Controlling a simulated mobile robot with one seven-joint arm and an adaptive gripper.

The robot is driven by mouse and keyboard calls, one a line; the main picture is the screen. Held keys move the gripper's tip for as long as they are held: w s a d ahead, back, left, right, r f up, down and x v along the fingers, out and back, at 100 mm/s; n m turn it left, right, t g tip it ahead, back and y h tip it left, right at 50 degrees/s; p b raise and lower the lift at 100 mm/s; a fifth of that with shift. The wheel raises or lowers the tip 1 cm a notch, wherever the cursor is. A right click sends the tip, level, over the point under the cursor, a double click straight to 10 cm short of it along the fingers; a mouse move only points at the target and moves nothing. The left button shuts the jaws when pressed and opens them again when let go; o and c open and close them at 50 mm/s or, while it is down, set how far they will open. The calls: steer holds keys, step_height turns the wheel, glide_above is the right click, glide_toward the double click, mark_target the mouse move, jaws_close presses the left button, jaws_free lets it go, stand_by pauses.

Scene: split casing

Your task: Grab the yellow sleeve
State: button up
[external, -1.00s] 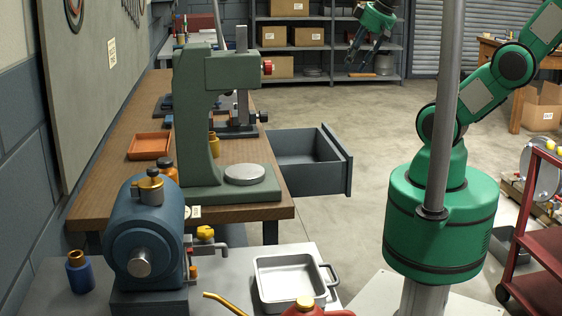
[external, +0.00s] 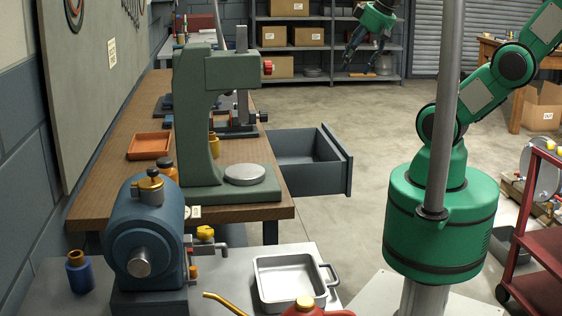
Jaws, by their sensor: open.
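A small yellow cylinder (external: 213,146), possibly the yellow sleeve, stands on the wooden bench just behind the green press column, which partly hides it. Small yellow parts (external: 550,146) also show by the round metal casing at the right edge, too small to make out as a sleeve. My gripper (external: 359,66) is open and empty at the top of the view, pointing down, in front of the back shelves. It is well apart from the bench and from both yellow candidates.
The green press (external: 226,130) stands on the wooden bench (external: 120,205). An open drawer (external: 318,165) juts right from it. A blue machine (external: 148,240) and a metal tray (external: 288,283) are in front. A red cart (external: 540,265) stands at right. The middle floor is clear.

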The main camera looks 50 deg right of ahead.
steer(key=shift+w+r, duration=0.1)
steer(key=w+a+r+n+g+p, duration=0.1)
steer(key=w+a+r+p, duration=0.1)
steer(key=w, duration=0.4)
steer(key=w+a+r+p, duration=0.1)
steer(key=w+r+p, duration=0.1)
steer(key=w, duration=0.4)
steer(key=n+g+p, duration=0.4)
steer(key=g+p, duration=0.1)
steer(key=p, duration=0.6)
glide_above(211, 133)
step_height(211, 133, down, 19)
steer(key=shift+a+r+m, duration=0.15)
steer(key=shift+m, duration=0.15)
steer(key=shift+f+b, duration=0.6)
steer(key=shift+f, duration=3.7)
